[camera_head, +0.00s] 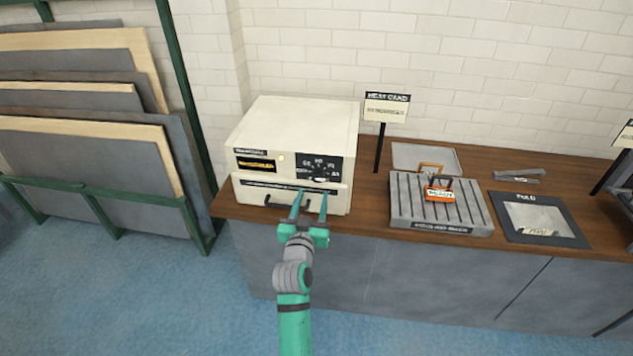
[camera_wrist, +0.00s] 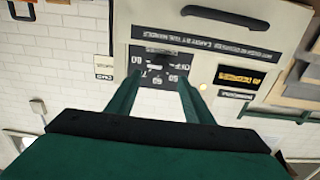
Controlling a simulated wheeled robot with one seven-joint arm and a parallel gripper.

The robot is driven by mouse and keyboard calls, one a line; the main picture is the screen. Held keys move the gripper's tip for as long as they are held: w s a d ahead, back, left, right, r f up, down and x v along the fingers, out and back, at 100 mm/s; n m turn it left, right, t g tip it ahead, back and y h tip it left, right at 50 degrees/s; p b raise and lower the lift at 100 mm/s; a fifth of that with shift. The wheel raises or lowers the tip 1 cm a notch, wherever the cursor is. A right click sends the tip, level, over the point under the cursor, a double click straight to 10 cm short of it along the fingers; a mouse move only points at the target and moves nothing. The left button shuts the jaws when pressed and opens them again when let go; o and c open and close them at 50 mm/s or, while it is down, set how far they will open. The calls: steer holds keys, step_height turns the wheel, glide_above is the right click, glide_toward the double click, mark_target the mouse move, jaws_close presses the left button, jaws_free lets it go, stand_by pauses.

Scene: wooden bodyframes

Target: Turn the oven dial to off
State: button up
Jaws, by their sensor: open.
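The oven (camera_head: 295,120) is a cream box on the wooden bench. A black dial panel (camera_head: 318,168) with white markings is at the right of its front; the small dial is hard to make out, so I cannot tell its setting. The upside-down wrist view also shows the panel (camera_wrist: 158,50), with the dial partly visible among the markings. My green gripper (camera_head: 310,198) is open and empty, in front of the oven and below the panel in the head view. In the wrist view its fingers (camera_wrist: 159,82) flank the panel's lower-picture edge; contact cannot be told.
A dark handle (camera_head: 285,204) sticks out of the oven's lower front. Right of the oven are a sign on a post (camera_head: 386,107), a grooved grey tray (camera_head: 408,200) with an orange-handled item (camera_head: 438,188), and a black mat (camera_head: 510,225). Sheet racks (camera_head: 75,205) stand left.

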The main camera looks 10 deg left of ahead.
mark_target(317, 179)
steer(key=w, duration=0.8)
steer(key=shift+w, duration=0.15)
steer(key=shift+c, duration=0.2)
steer(key=c, duration=1)
